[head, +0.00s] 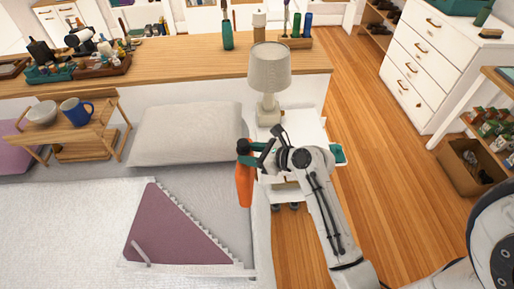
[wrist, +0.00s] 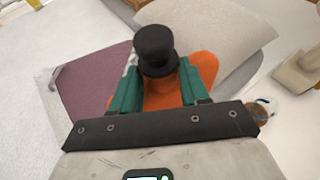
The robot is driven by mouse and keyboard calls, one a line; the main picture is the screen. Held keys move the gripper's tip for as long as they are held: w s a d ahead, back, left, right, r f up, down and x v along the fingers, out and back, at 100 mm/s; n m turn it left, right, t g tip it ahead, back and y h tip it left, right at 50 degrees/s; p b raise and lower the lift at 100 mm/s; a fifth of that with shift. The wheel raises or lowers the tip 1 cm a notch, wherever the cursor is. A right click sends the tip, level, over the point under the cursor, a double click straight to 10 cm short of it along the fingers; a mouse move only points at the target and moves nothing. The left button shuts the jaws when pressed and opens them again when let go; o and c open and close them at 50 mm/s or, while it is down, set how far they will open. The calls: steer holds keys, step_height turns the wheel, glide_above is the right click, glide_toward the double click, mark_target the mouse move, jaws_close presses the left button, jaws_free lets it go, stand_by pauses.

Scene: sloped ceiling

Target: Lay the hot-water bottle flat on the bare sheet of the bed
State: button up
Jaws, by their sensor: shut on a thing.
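My gripper (head: 255,155) is shut on the orange hot-water bottle (head: 244,184), which hangs down at the right edge of the bed. In the wrist view, the green fingers of my gripper (wrist: 156,88) close on either side of the bottle's neck, below its black stopper (wrist: 155,50); the orange body (wrist: 200,68) shows behind them. The bed's bare sheet (head: 215,185) shows as a light grey strip between the pillow and the purple folded cover. I cannot tell whether the bottle touches the bed.
A pillow (head: 186,135) lies at the bed's head. The purple triangular fold (head: 165,228) and the white cover (head: 60,225) take up the lower bed. A lamp (head: 269,75) stands on a white bedside table right of the pillow. A wooden tray table (head: 85,120) stands at left.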

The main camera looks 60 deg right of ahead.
steer(key=shift+w+f+b, duration=0.15)
steer(key=shift+f+b, duration=0.7)
steer(key=shift+f, duration=1.75)
steer(key=shift+w+a+r+p, duration=0.15)
steer(key=shift+w+r+p, duration=0.1)
steer(key=shift+p, duration=0.2)
steer(key=shift+w+a+r+g+h+p, duration=0.15)
steer(key=shift+w+a+g+p, duration=0.2)
steer(key=shift+w, duration=0.3)
steer(key=shift+w+a+f+g+h+p, duration=0.15)
steer(key=shift+w+a+g+p, duration=0.2)
steer(key=shift+w, duration=0.3)
steer(key=shift+w+a+r, duration=0.1)
